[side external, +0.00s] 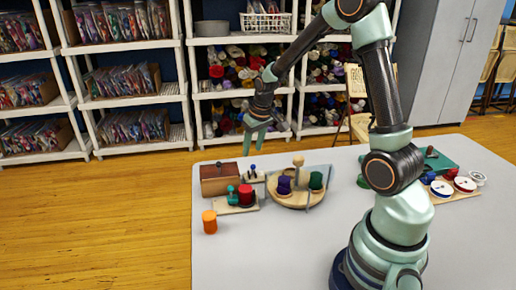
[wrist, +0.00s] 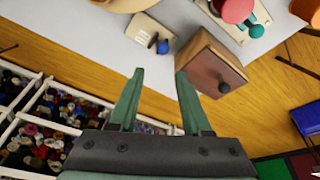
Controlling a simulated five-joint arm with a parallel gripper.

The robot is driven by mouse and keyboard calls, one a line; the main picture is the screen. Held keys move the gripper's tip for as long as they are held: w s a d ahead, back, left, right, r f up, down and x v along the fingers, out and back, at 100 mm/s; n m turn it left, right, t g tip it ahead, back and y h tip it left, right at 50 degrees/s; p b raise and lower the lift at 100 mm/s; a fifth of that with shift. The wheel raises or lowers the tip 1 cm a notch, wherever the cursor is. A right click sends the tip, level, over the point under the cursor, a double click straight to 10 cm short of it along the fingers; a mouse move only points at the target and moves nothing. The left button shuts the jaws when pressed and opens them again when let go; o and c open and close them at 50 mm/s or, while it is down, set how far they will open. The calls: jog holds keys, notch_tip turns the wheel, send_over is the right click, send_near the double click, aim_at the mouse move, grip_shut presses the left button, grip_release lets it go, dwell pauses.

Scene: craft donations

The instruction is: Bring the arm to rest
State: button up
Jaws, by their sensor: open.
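My fingers touch nothing in either view.
The grey table (side external: 270,250) is clear at the front. A round wooden tray (side external: 292,205) holds purple and green spools. A red spool (side external: 245,194) and an orange spool (side external: 209,222) stand nearby. A green case (side external: 440,162) is at right. Shelves (side external: 130,103) stand behind.

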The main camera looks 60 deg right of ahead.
jog(key=shift+r, duration=0.2)
jog(key=shift+a+r, duration=0.1)
jog(key=s+a+r+n+t, duration=0.1)
jog(key=s+a+r, duration=0.5)
jog(key=a+r, duration=0.1)
jog(key=s+a+r+n+t+y, duration=0.1)
jog(key=s+a+r+n, duration=0.1)
jog(key=s+a+r, duration=0.4)
jog(key=a, duration=0.3)
jog(key=shift+s+a+r, duration=0.25)
jog(key=shift+s+r, duration=0.1)
